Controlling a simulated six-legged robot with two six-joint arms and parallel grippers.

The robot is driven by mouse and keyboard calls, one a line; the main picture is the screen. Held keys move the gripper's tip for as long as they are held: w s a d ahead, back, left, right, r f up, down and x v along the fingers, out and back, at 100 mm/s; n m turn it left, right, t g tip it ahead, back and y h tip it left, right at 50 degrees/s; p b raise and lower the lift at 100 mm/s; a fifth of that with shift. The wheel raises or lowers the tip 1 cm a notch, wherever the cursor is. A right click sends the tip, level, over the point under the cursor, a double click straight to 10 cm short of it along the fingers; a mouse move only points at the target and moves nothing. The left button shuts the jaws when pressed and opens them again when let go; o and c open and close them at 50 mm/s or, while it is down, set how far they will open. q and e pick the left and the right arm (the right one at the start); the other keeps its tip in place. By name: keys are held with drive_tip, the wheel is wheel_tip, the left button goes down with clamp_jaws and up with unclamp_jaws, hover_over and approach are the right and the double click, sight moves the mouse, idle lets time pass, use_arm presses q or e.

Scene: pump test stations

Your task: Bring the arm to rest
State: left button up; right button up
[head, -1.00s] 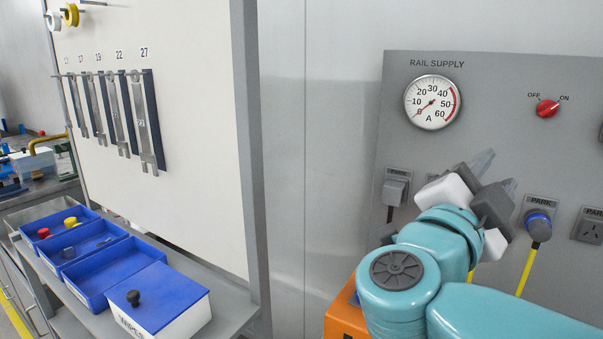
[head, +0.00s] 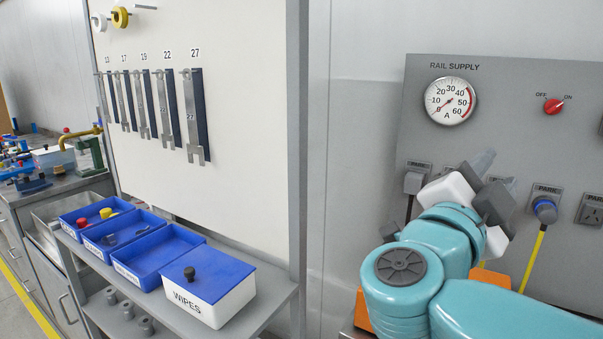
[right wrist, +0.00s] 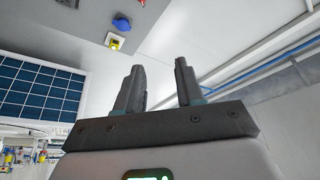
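My right arm is teal and comes in from the lower right of the head view, bent at a round joint with a grey cap. My right gripper (head: 492,178) is in front of the grey rail supply panel (head: 520,110), its fingers pointing up. In the right wrist view the two dark fingers of the right gripper (right wrist: 157,88) stand apart with nothing between them. The left gripper is not in the head view.
A shelf (head: 262,303) holds blue trays and a white wipes box (head: 221,297) with a blue lid. Wrenches hang on a white board (head: 245,90). Parked plugs (head: 545,210) flank the right gripper. An orange object (head: 490,277) is partly hidden behind my arm.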

drive_tip(key=w+a+f+n+t+y+p, duration=0.15)
drive_tip(key=w+f+n+y, duration=0.3)
drive_tip(key=f, duration=0.45)
drive_tip(key=w+a+f+n+y, duration=0.3)
drive_tip(key=w+f+n+y, duration=0.15)
drive_tip(key=f, duration=0.55)
drive_tip(key=w+a+f+n+t+y, duration=0.1)
drive_tip(key=w+a+f+n+y, duration=0.3)
drive_tip(key=f, duration=0.5)
drive_tip(key=s+f+n+g+y+p, duration=0.1)
drive_tip(key=s+f+g+y, duration=0.3)
drive_tip(key=f, duration=0.6)
drive_tip(key=s+a+f+n+g+h, duration=0.15)
drive_tip(key=s+f, duration=0.35)
drive_tip(key=f, duration=0.5)
drive_tip(key=s+d+f+n+g+y+p, duration=0.15)
drive_tip(key=s+f+g, duration=0.3)
drive_tip(key=f, duration=0.55)
drive_tip(key=s+a+f+g+y, duration=0.1)
drive_tip(key=s+f+g, duration=0.2)
drive_tip(key=s, duration=0.6)
drive_tip(key=s+a+f+g+y, duration=0.1)
drive_tip(key=s+f+g, duration=0.2)
drive_tip(key=s, duration=0.6)
drive_tip(key=shift+s+a+f+y, duration=0.15)
drive_tip(key=shift+a+f+y, duration=0.25)
drive_tip(key=shift+f, duration=0.2)
drive_tip(key=shift+d, duration=0.15)
